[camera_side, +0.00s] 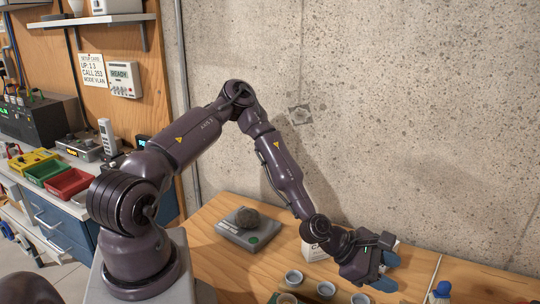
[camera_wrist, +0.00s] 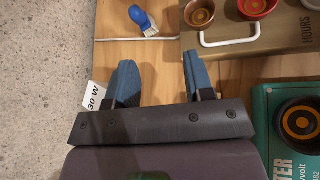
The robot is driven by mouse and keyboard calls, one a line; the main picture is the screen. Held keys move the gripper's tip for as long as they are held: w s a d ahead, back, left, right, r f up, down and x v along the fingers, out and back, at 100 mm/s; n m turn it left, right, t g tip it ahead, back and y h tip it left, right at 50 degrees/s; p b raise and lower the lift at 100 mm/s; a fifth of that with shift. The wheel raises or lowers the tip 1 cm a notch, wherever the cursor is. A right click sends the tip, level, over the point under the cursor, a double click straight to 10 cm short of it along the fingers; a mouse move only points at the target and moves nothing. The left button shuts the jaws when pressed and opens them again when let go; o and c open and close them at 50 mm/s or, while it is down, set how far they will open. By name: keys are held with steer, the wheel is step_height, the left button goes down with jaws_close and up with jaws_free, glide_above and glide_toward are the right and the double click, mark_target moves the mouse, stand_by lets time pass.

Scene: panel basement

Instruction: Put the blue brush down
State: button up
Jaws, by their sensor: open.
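The blue brush (camera_side: 441,290) is at the lower right of the side view, on the wooden table beyond a thin white line. In the wrist view the blue brush (camera_wrist: 144,20), with pale bristles, lies at the top, ahead of my fingertips and apart from them. My gripper (camera_side: 387,271) is low over the table in the side view, to the left of the brush. In the wrist view my gripper (camera_wrist: 160,62) has its two blue fingers spread wide, with nothing between them. The brush's lower end is cut off in the side view.
A green meter box (camera_wrist: 268,105) is beside my gripper. A white box (camera_side: 313,250) and a scale with a rock (camera_side: 247,217) stand further left. A concrete wall bounds the table.

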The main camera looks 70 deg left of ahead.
steer(key=s+a+r+m+g+y, duration=0.2)
steer(key=s+a+r+m+y, duration=0.1)
steer(key=s+r+m, duration=0.9)
steer(key=s+a+r+m+g+y, duration=0.2)
steer(key=s+a+r+m, duration=0.3)
steer(key=s+r+m, duration=0.7)
step_height(320, 180, up, 3)
steer(key=shift+f+m+g+y, duration=0.2)
steer(key=shift+m+g+y, duration=0.25)
steer(key=shift+m, duration=0.75)
